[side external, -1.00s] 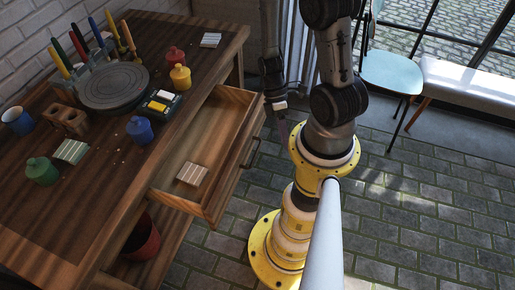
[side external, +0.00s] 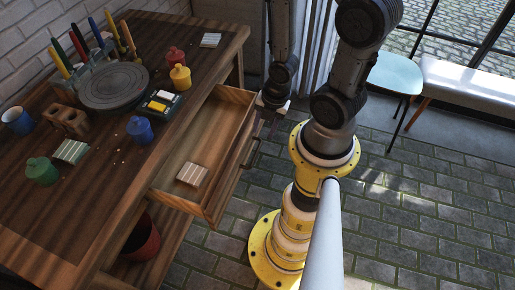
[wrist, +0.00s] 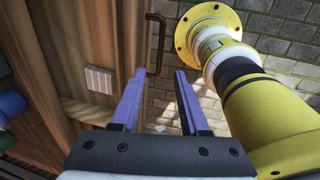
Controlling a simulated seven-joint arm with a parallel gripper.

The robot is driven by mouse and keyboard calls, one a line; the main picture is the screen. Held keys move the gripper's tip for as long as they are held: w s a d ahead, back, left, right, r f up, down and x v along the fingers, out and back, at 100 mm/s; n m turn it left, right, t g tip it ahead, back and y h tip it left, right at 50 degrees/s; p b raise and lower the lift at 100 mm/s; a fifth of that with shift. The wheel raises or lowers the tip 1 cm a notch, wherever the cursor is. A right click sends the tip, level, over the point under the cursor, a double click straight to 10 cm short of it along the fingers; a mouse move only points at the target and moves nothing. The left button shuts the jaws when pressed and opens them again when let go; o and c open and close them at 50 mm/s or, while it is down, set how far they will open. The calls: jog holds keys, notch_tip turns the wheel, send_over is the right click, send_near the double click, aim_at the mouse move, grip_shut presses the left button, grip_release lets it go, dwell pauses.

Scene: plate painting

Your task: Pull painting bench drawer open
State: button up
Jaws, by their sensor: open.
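The painting bench drawer (side external: 215,135) stands pulled out from the wooden bench (side external: 100,215), with a striped tile lying inside. Its dark handle (side external: 250,152) is on the drawer front, and the handle also shows in the wrist view (wrist: 155,45). My gripper (side external: 267,126) is beside the far part of the drawer front. In the wrist view my gripper (wrist: 160,77) has its two purple fingers apart with nothing between them. The handle lies just beyond the fingertips there, and I cannot tell whether they touch it.
The bench top holds a grey turntable (side external: 113,88), brushes, a blue mug (side external: 17,120) and several paint pots. A red bucket (side external: 140,240) is under the drawer. A light-blue chair (side external: 396,73) and a white bench (side external: 465,85) stand at the back right. The paved floor is otherwise open.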

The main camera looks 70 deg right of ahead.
aim_at(256, 153)
jog(key=f, duration=0.3)
jog(key=w+f, duration=0.1)
jog(key=f, duration=0.3)
jog(key=w+f, duration=0.1)
jog(key=f, duration=0.2)
jog(key=shift+f, duration=0.4)
grip_shut()
dwell(1.0)
